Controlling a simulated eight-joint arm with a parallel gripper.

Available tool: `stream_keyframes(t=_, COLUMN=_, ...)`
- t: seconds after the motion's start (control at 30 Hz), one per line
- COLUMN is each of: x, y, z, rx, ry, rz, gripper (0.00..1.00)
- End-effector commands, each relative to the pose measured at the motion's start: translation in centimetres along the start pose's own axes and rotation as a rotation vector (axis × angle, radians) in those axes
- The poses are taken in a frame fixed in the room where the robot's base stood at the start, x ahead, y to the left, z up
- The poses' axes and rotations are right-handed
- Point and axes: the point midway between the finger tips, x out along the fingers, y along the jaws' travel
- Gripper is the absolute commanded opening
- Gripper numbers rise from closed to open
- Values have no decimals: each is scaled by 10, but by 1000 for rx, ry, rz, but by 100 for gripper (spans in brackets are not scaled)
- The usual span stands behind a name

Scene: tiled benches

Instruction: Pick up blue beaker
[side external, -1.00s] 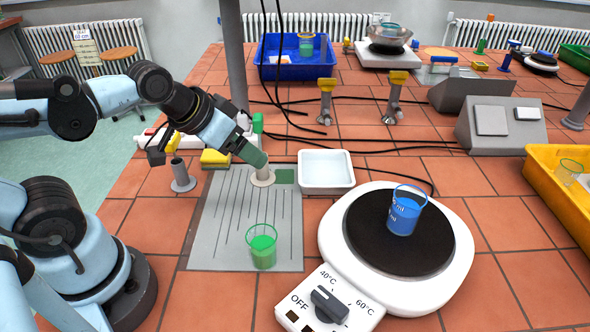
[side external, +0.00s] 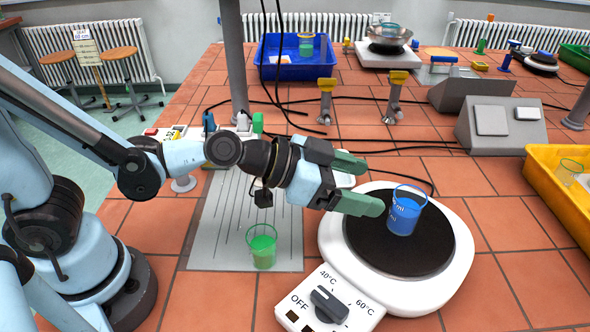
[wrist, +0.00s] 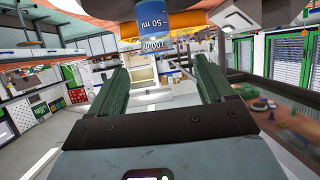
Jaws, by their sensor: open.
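The blue beaker (side external: 405,214), a clear cup of blue liquid, stands upright on the black plate of the white heater (side external: 450,265). My gripper (side external: 374,187) is open and level, its green fingers pointing at the beaker from the left. The near fingertip lies close to the beaker's left side; I cannot tell whether they touch. In the wrist view the beaker (wrist: 153,45) with its volume marks shows at the top, beyond and between the spread fingers (wrist: 160,75). Nothing is between the fingers.
A beaker of green liquid (side external: 262,250) stands on the grey drain mat (side external: 215,245) below my forearm. A yellow tray (side external: 545,180) is at the right. A blue bin (side external: 275,68) and grey devices (side external: 500,128) stand farther back. The white dish behind my gripper is mostly hidden.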

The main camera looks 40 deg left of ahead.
Motion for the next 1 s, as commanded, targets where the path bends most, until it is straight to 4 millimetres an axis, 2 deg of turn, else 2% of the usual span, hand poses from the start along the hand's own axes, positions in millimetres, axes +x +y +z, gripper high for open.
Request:
stream_keyframes(t=0.4, x=40, y=0, z=1, rx=0, ry=-2, rz=1, gripper=81)
stream_keyframes(t=0.77, x=54, y=1, z=2, rx=0, ry=-2, rz=1, gripper=81)
stream_keyframes(t=1.0, x=78, y=5, z=8, rx=1, ry=-1, rz=1, gripper=81)
